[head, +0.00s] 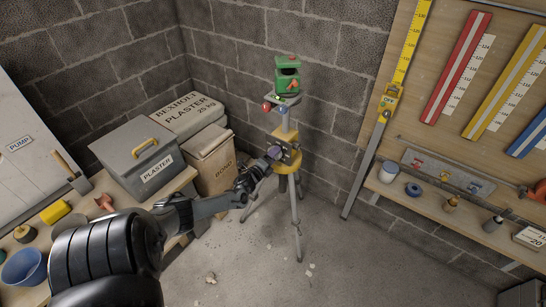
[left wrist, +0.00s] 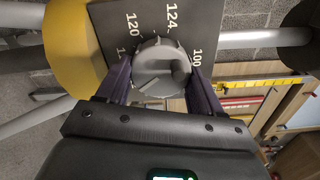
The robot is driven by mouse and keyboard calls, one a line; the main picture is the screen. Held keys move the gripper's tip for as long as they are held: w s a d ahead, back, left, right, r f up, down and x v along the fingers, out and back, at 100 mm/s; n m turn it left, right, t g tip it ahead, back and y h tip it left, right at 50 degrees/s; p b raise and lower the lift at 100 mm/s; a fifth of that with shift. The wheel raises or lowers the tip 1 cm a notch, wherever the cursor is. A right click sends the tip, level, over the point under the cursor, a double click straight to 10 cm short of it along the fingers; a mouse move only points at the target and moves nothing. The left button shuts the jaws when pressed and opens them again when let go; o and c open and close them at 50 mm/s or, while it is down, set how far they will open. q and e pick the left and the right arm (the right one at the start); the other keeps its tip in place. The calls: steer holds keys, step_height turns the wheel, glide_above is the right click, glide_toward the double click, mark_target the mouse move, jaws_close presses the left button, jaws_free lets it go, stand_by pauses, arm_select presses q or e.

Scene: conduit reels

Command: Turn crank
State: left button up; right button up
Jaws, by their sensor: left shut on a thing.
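A tripod (head: 297,217) with a yellow collar stands on the concrete floor by the block wall. A green instrument (head: 288,75) with a red knob (head: 266,107) at its side sits on its top post. The crank (left wrist: 162,62) shows in the left wrist view as a round grey ribbed knob before a dark plate (left wrist: 113,28) marked 120, 124 and 100. In the head view it is small and partly hidden by the fingers. My left gripper (head: 267,160) is shut on the crank knob, one finger on each side. My right gripper is not in view.
A left bench carries a grey plaster box (head: 140,160), a blue bowl (head: 24,266) and tools. A bin (head: 212,165) and plaster sack (head: 185,105) stand behind. A right board holds coloured rulers (head: 457,67) above a shelf (head: 440,205). Floor around the tripod is mostly clear.

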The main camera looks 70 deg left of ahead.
arm_select(q)
steer(key=o, duration=1)
steer(key=shift+o, duration=0.2)
steer(key=p+v, duration=0.4)
steer(key=v, duration=0.6)
steer(key=shift+s+d, duration=0.2)
steer(key=shift+s, duration=0.1)
